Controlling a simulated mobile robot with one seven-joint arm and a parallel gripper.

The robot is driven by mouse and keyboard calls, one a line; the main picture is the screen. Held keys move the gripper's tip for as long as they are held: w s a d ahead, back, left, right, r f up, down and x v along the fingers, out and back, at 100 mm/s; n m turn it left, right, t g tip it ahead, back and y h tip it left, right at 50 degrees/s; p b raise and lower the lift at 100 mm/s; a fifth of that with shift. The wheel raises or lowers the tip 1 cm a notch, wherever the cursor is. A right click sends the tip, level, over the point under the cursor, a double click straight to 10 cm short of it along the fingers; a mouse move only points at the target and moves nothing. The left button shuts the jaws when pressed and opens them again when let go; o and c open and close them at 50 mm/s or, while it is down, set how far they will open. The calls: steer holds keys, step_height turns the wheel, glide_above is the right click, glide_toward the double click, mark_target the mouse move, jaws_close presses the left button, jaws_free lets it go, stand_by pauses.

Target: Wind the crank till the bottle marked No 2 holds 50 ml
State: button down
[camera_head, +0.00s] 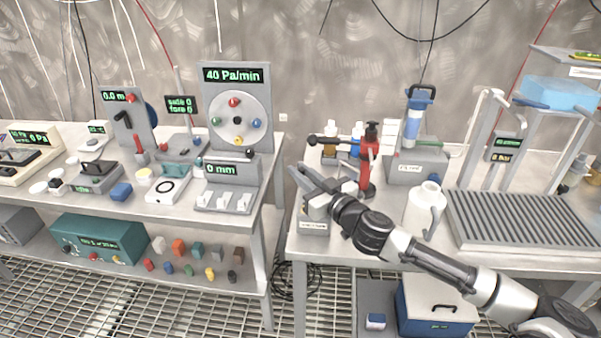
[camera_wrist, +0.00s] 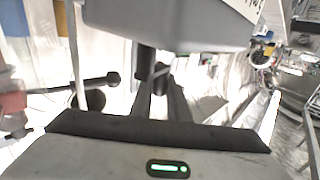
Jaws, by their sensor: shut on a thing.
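A small grey box (camera_head: 314,226) with a white label stands at the front left corner of the right table. It also shows large at the top of the wrist view (camera_wrist: 170,25), its label cut off. My gripper (camera_head: 305,183) is at this box. In the wrist view my gripper (camera_wrist: 158,85) is shut on a dark upright handle (camera_wrist: 146,80) just below the grey body, which I take for the crank handle. Bottles stand behind, one with a white cap (camera_head: 330,131) and one bluish (camera_head: 356,138). Their marks and fill levels are too small to read.
A red stand (camera_head: 369,160) with a black-knobbed rod is close behind my gripper. A white jug (camera_head: 424,203) is to the right, before a grey unit with a blue-topped cylinder (camera_head: 412,125). A ribbed tray (camera_head: 515,222) is further right. A gap separates the left table (camera_head: 270,180).

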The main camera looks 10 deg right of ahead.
steer(key=shift+w+d+r+m+t+h+p, duration=0.2)
steer(key=shift+m+h+p, duration=0.45)
steer(key=shift+h, duration=0.5)
steer(key=shift+w+d+r+m+t+h+p, duration=0.15)
steer(key=shift+m+t+h+p, duration=0.25)
steer(key=shift+m+h, duration=0.55)
steer(key=shift+w+d+m+t+h+p, duration=0.1)
steer(key=shift+w+m+t+h+p, duration=0.3)
steer(key=shift+h, duration=0.9)
steer(key=m+h, duration=0.2)
steer(key=h, duration=0.1)
steer(key=shift+d+f+p, duration=0.1)
steer(key=shift+d+p, duration=0.25)
steer(key=shift+p, duration=0.05)
steer(key=d+m+g+h+b, duration=0.1)
steer(key=m+g+h, duration=0.3)
steer(key=h, duration=0.1)
steer(key=s+d+m+g+h+b, duration=0.1)
steer(key=d+m+g+h+b, duration=0.1)
steer(key=m+g+h, duration=0.2)
steer(key=d+m+g+h+b, duration=0.1)
steer(key=d+m+g+h, duration=0.1)
steer(key=m+g+h, duration=0.2)
steer(key=shift+s+f+m+g+h, duration=0.15)
steer(key=shift+f+m+g+h, duration=0.35)
steer(key=shift+h, duration=0.4)
steer(key=shift+s, duration=0.1)
steer(key=c, duration=1.7)
jaws_free()
steer(key=shift+d+r, duration=0.1)
